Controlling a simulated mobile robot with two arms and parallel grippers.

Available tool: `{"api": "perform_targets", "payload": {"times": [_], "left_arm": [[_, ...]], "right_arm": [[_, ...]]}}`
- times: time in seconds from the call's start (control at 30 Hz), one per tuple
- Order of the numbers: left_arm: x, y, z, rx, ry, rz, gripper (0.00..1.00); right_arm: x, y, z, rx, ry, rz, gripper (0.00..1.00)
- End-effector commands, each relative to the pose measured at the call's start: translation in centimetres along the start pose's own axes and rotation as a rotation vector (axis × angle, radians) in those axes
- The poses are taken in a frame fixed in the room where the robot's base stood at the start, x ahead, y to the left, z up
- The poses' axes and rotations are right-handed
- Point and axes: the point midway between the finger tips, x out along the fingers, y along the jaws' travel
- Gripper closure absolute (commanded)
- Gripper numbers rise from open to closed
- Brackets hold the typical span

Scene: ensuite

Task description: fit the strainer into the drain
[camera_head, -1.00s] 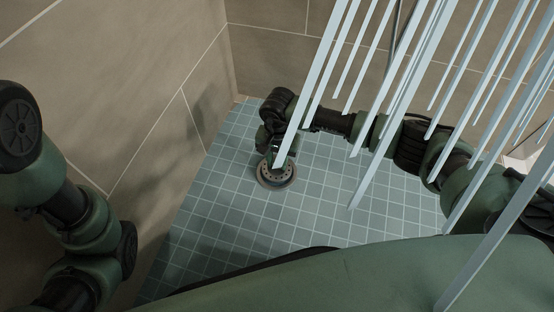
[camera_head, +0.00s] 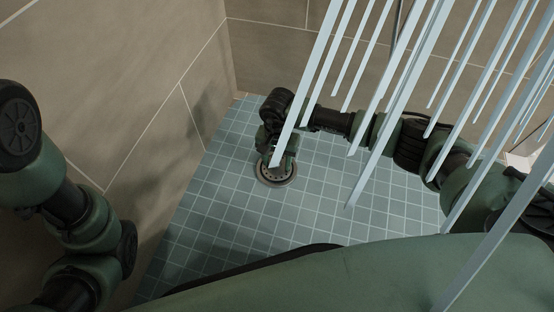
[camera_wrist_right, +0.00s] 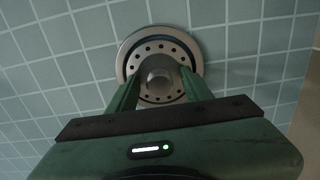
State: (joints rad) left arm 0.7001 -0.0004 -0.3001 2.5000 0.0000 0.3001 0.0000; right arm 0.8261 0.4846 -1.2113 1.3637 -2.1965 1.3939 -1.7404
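The strainer (camera_wrist_right: 160,48) is a round metal disc with a ring of small holes and a raised knob in its middle. It sits over the round drain (camera_wrist_right: 124,62) in the tiled floor, the drain's rim showing around it in the right wrist view. I cannot tell whether it lies flush. My right gripper (camera_wrist_right: 160,80) points down, with its fingers on either side of the knob and close against it. In the head view, the right gripper (camera_head: 277,163) covers the back part of the drain (camera_head: 275,180). My left arm is at the left edge; its gripper is out of view.
Blue-grey floor tiles (camera_head: 310,205) around the drain are clear. Beige tiled walls (camera_head: 130,90) stand at the left and back. Several pale slanted bars (camera_head: 385,125) cross the right half of the head view in front of my right arm.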

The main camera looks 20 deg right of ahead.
Motion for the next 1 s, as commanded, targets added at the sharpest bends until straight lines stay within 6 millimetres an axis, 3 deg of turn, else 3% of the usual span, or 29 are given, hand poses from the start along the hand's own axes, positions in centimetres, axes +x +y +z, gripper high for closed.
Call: {"api": "perform_targets", "payload": {"times": [0.43, 0.8, 1.0], "left_arm": [[0.5, -0.1, 0.2, 0.0, 0.001, 0.0, 1.0], [4.4, -0.9, 1.5, 0.0, 0.001, 0.0, 1.0], [5.3, -1.1, 1.8, 0.0, 0.002, 0.001, 1.0]], "right_arm": [[-0.7, 0.0, 0.0, 0.0, 0.0, 0.0, 0.47], [-6.5, 0.0, -0.1, -0.001, 0.001, -0.001, 0.47], [-8.0, 0.0, 0.0, 0.0, 0.0, 0.0, 0.47]]}}
